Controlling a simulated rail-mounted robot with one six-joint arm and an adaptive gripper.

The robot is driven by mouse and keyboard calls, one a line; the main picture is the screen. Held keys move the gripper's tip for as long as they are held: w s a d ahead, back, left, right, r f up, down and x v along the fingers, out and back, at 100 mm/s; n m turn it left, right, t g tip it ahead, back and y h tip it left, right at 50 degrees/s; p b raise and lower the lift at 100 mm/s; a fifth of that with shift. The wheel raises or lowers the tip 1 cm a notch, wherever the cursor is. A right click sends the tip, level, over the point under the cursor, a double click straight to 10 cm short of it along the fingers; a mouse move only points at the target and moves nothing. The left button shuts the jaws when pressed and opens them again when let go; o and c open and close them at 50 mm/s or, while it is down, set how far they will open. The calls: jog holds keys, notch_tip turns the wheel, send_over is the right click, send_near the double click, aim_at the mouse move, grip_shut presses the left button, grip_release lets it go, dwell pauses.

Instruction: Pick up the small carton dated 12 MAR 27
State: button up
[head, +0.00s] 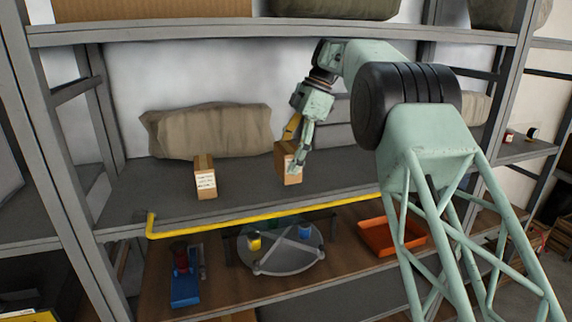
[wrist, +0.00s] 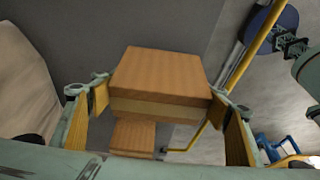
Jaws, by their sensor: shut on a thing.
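Two small brown cartons stand on the grey middle shelf (head: 250,196) in the head view. The left carton (head: 205,180) is upright, with a white label whose text is too small to read. My gripper (head: 293,152) is shut on the right carton (head: 282,165), whose label is partly hidden by a finger. In the wrist view this carton (wrist: 160,75) sits between the two fingers of my gripper (wrist: 162,95). The left carton (wrist: 133,137) shows below it, apart from my fingers. The held carton looks at shelf level; I cannot tell whether it touches. No date is readable.
A tan sack (head: 210,132) lies behind the cartons. A yellow rail (head: 260,212) runs along the shelf front. Below are a blue tool (head: 185,285), a round disc stand (head: 280,258) and an orange tray (head: 392,238). Another shelf (head: 280,28) is overhead.

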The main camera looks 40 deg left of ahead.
jog(key=shift+s+d+f+b, duration=0.1)
jog(key=shift+s+d+b, duration=0.45)
jog(key=shift+d+b, duration=0.5)
jog(key=shift+s+d+r+b, duration=0.1)
jog(key=shift+s+d+b, duration=0.55)
jog(key=shift+b, duration=0.65)
jog(key=shift+s+d+f+b, duration=0.1)
jog(key=shift+s+d+b, duration=0.4)
jog(key=shift+d+b, duration=0.55)
jog(key=s+d+b, duration=0.3)
jog(key=d+b, duration=0.2)
jog(key=shift+s+d, duration=0.25)
jog(key=shift+s, duration=0.15)
jog(key=shift+r, duration=0.25)
